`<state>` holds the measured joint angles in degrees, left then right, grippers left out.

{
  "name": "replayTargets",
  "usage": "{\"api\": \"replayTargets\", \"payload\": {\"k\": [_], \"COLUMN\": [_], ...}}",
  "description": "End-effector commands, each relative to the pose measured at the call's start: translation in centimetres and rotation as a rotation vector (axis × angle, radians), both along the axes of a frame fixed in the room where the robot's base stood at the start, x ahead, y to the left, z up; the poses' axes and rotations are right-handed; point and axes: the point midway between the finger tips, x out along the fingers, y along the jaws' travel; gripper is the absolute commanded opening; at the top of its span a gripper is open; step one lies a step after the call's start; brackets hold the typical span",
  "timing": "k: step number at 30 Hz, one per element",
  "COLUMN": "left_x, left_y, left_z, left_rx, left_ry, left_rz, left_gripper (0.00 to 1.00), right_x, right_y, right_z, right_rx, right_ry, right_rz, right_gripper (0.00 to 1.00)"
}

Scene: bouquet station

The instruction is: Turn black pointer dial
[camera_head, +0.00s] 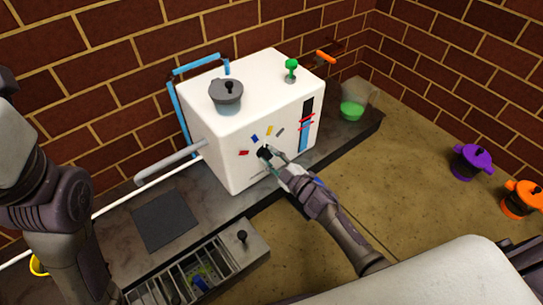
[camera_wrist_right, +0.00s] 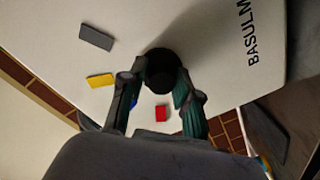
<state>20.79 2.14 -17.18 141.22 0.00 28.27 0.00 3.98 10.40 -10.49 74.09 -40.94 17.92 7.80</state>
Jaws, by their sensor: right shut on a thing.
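The black pointer dial (camera_head: 264,152) is on the front face of a white box-shaped machine (camera_head: 224,168). Red, blue, yellow and grey marks sit around it. My right gripper (camera_head: 270,155) is at the dial, its two fingers on either side of it. In the right wrist view the round black dial (camera_wrist_right: 161,69) sits between the fingertips of the right gripper (camera_wrist_right: 158,78), which are shut on it. The dial's pointer direction cannot be made out. My left arm is at the left of the head view; its gripper is not in view.
A lidded grey pot (camera_head: 226,95) and a green knob (camera_head: 291,68) are on top of the machine. A grey pipe (camera_head: 170,163) sticks out to its left. An open drawer (camera_head: 190,275) is at the front. Purple (camera_head: 472,162) and orange (camera_head: 522,199) pots stand at right.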

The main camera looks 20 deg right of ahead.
Motion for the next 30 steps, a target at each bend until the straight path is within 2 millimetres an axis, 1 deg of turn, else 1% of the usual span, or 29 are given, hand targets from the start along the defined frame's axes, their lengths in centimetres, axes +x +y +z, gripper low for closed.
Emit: {"api": "replayTargets", "payload": {"k": [1, 9, 15, 22, 30], "left_x": [0.09, 0.09, 0.00, -0.29, -0.34], "left_y": [0.00, 0.03, 0.07, 0.12, 0.12], "left_z": [-0.05, -0.09, -0.05, 0.06, 0.09], "left_rx": [0.000, -0.003, -0.005, -0.007, -0.008], "left_ry": [0.004, 0.004, 0.002, -0.005, -0.007], "left_rz": [0.000, -0.001, -0.002, -0.003, -0.003], "left_gripper": [0.40, 0.40, 0.40, 0.40, 0.40], "right_x": [0.21, 0.22, 0.21, 0.22, 0.21], "right_y": [0.63, 0.69, 0.71, 0.70, 0.68], "right_z": [0.44, 0.45, 0.46, 0.45, 0.43], "right_rx": [-0.033, -0.220, -0.310, -0.357, -0.367], "right_ry": [-0.022, -0.091, -0.124, -0.141, -0.144], "right_rz": [0.008, 0.007, 0.007, 0.006, 0.006], "right_gripper": [0.00, 0.00, 0.00, 0.00, 0.00]}}
